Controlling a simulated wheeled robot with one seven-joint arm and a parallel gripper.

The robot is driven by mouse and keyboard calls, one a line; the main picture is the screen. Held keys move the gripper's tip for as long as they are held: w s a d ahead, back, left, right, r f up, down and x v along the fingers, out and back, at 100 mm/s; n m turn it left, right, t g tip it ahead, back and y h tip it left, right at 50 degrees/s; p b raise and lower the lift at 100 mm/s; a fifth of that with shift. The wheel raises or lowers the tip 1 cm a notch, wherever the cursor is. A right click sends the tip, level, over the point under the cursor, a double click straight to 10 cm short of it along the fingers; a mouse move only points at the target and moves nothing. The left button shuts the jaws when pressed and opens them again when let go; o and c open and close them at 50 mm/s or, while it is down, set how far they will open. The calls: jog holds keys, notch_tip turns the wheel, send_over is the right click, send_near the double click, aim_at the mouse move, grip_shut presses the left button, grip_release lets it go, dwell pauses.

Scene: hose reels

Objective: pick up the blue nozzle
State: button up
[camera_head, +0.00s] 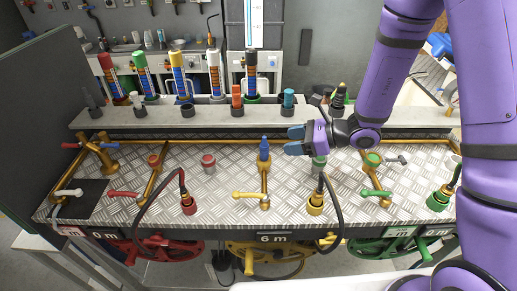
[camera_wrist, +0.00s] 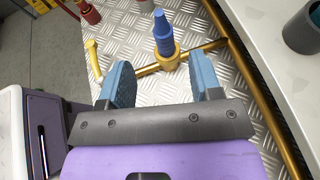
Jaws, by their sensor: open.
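The blue nozzle (camera_head: 264,149) stands upright on top of a brass pipe fitting (camera_head: 265,163) in the middle of the metal bench. In the wrist view the blue nozzle (camera_wrist: 162,35) shows ahead of my fingers, between their lines, on its brass collar (camera_wrist: 167,58). My gripper (camera_head: 294,141) is to the right of the nozzle, pointing left at it, with its two blue fingers apart. The wrist view shows my gripper (camera_wrist: 163,80) open, with nothing between the fingers. The fingertips are apart from the nozzle.
A yellow lever valve (camera_head: 250,195) stands in front of the nozzle. A black hose (camera_head: 333,205) with a yellow-collared end is at front right, and a red-ended hose (camera_head: 187,200) at left. Behind, a shelf (camera_head: 210,112) holds upright coloured cylinders and small nozzles. A brass pipe runs along the bench's back.

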aim_at(259, 156)
jog(key=shift+d+f+x, duration=0.1)
jog(key=shift+f+x, duration=0.05)
jog(key=shift+x, duration=1.7)
jog(key=shift+d+f+x, duration=0.1)
jog(key=shift+f+x, duration=0.05)
jog(key=shift+x, duration=1.7)
jog(key=shift+d+f+x, duration=0.1)
jog(key=shift+f+x, duration=0.1)
jog(key=shift+x, duration=1.7)
jog(key=shift+w, duration=0.1)
grip_shut()
jog(key=shift+r, duration=0.2)
